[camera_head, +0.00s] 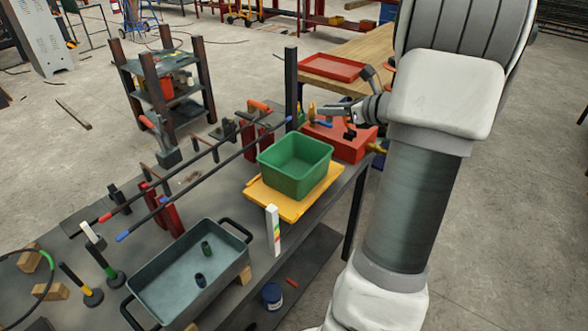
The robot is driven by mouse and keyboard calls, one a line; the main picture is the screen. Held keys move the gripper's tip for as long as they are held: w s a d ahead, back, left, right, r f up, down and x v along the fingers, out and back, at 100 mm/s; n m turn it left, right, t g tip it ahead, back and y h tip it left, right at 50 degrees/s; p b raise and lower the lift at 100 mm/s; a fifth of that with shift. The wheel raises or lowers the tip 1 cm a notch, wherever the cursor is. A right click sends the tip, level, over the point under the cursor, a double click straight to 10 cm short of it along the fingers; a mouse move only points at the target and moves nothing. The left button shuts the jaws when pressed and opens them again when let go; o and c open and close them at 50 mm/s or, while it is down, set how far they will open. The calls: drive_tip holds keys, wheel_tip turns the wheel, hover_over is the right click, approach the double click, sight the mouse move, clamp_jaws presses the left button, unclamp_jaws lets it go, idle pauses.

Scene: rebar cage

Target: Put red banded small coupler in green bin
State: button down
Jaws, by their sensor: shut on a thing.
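The green bin (295,167) stands upright on a yellow board at the right part of the workbench, and it looks empty inside. My gripper (338,112) is past the bin to its upper right, over a red box, partly hidden by my arm. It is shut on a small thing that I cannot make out. No red band shows clearly on any coupler. Two small couplers lie in the grey tray (163,259): one with green (207,248) and a dark bluish one (200,279).
A red box (352,148) sits behind the bin. Long bars (205,180) on red supports cross the bench to the left. A white block with coloured stripes (273,229) stands between tray and bin. A red tray (332,67) lies on a wooden table behind.

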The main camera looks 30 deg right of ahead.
drive_tip(key=shift+w+a+f+b, duration=0.35)
drive_tip(key=shift+a+f+b, duration=0.25)
drive_tip(key=shift+a+f, duration=1.2)
drive_tip(key=shift+w+a+f+b, duration=0.35)
drive_tip(key=shift+a+f+b, duration=0.25)
drive_tip(key=shift+a+f, duration=1.2)
drive_tip(key=shift+w+a+f+b, duration=0.35)
drive_tip(key=shift+a+f+b, duration=0.25)
drive_tip(key=shift+a+f, duration=1.2)
drive_tip(key=shift+a, duration=0.1)
drive_tip(key=shift+f+b, duration=0.35)
drive_tip(key=shift+b, duration=0.15)
drive_tip(key=shift+f, duration=0.2)
drive_tip(key=c, duration=0.8)
unclamp_jaws()
drive_tip(key=shift+o, duration=0.2)
drive_tip(key=shift+r, duration=0.1)
